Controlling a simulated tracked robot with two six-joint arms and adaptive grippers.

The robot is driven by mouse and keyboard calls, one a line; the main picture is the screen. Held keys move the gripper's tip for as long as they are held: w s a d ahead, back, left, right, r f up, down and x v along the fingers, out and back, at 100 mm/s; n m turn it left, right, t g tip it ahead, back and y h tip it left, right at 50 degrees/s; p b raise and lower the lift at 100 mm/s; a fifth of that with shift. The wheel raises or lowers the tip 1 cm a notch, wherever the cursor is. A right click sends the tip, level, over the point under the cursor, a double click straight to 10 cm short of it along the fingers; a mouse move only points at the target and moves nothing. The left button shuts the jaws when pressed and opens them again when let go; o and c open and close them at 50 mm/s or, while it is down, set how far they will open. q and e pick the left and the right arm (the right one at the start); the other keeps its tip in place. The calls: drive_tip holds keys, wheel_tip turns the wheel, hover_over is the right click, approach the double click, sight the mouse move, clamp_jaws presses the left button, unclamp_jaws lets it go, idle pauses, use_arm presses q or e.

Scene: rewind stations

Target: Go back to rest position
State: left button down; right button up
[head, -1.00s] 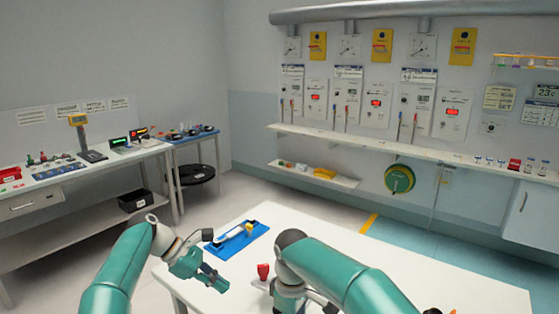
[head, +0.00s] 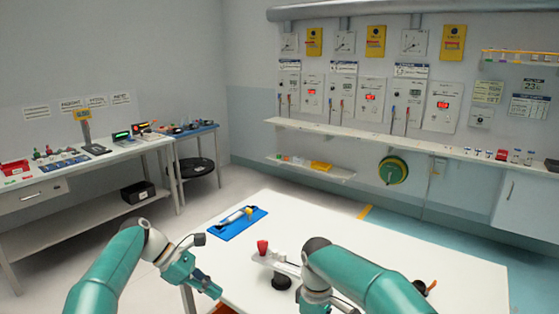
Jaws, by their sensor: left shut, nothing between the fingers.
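My left gripper (head: 209,287) is shut and empty, held over the left edge of the white table (head: 440,249). My right arm comes in from the lower right over the same table. Its gripper is hidden behind the arm or below the picture, so its fingers do not show. A blue mat (head: 224,231) with a white and yellow item on it lies at the table's far left corner. A device with a red top (head: 262,246) stands on the table between my two arms, partly hidden by my right arm.
The right part of the white table is largely clear. A wall shelf (head: 340,132) runs along the back, under panels with red displays. A green reel (head: 392,171) hangs below it. A long side bench (head: 90,160) with several small items stands at the left.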

drive_tip(key=s+d+f+m+g, duration=0.1)
drive_tip(key=s+d+f+g, duration=0.2)
drive_tip(key=s+d+f, duration=0.45)
use_arm(q)
drive_tip(key=s+d+f+m+g+y, duration=0.1)
drive_tip(key=s+d+f+g, duration=0.1)
drive_tip(key=s+f, duration=0.75)
drive_tip(key=s+d+f+m+g+y, duration=0.1)
drive_tip(key=s+f, duration=0.5)
drive_tip(key=f, duration=0.6)
drive_tip(key=s+f+m+t+y, duration=0.1)
drive_tip(key=s+f+m+t, duration=0.1)
drive_tip(key=s+f+m, duration=0.2)
drive_tip(key=s+d+f+m+t+y, duration=0.1)
drive_tip(key=s+f+m, duration=0.4)
drive_tip(key=s+m, duration=0.5)
drive_tip(key=s+t+y, duration=0.1)
drive_tip(key=s, duration=0.3)
drive_tip(key=shift+s+f, duration=0.2)
use_arm(e)
drive_tip(key=s+a+f+m+t+y, duration=0.1)
drive_tip(key=s+f+m, duration=0.4)
drive_tip(key=s, duration=0.5)
drive_tip(key=s+a+f+m+t+y, duration=0.2)
drive_tip(key=s+f+m, duration=0.4)
drive_tip(key=s+f, duration=0.4)
drive_tip(key=shift+s+a+f+m+t+y, duration=0.15)
drive_tip(key=shift+s+a+m+t+y, duration=0.15)
drive_tip(key=shift+t+y, duration=0.35)
